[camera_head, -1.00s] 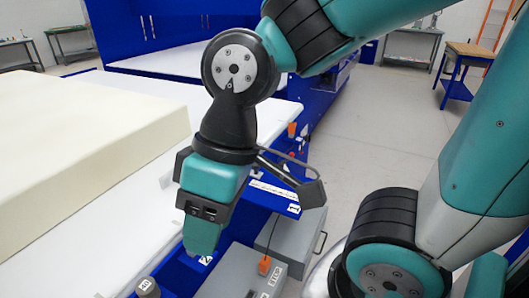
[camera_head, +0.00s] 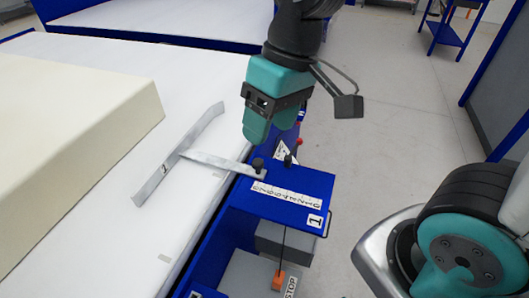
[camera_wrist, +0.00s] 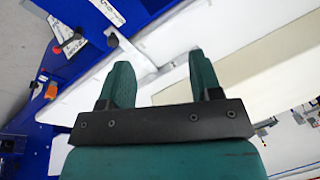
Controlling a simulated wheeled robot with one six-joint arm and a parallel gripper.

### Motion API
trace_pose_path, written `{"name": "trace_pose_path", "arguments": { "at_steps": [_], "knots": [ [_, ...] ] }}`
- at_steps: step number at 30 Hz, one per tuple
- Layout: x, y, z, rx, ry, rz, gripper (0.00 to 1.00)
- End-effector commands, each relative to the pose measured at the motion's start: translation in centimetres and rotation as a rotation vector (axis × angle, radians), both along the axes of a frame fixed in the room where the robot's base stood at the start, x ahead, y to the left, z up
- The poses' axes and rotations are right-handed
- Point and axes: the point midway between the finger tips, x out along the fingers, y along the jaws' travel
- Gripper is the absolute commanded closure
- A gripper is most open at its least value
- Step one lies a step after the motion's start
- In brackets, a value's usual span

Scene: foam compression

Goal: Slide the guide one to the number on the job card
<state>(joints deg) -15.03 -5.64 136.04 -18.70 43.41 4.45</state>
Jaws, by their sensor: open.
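Guide one (camera_head: 180,154) is a grey metal T-shaped piece marked 1, with its long plate on the white table beside the foam block. Its arm (camera_head: 222,163) runs right to a dark knob (camera_head: 258,166) at the left end of a numbered scale (camera_head: 286,195) on a blue bracket. The knob also shows in the wrist view (camera_wrist: 113,40). My gripper (camera_head: 268,132) is open and empty, above and behind the knob, pointing down; its two fingers show in the wrist view (camera_wrist: 160,66). I cannot read a job card number.
A large cream foam block (camera_head: 70,140) fills the table's left. A label 1 (camera_head: 315,220) sits on the bracket. A second dark knob (camera_head: 288,159) and a small white card (camera_head: 281,150) are near my fingers. An orange STOP-side switch (camera_head: 279,281) is below.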

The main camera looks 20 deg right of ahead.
Motion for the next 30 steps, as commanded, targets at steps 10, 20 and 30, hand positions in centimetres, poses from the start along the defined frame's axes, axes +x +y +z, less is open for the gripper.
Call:
{"name": "trace_pose_path", "arguments": {
  "at_steps": [10,20,30],
  "knots": [
    [12.6,-3.3,-5.1,-0.210,0.064,-0.368,0.42],
    [14.2,-3.7,-8.5,-0.244,0.073,-0.424,0.42],
    [14.1,-3.6,-16.2,-0.245,0.074,-0.421,0.42]
  ]
}}
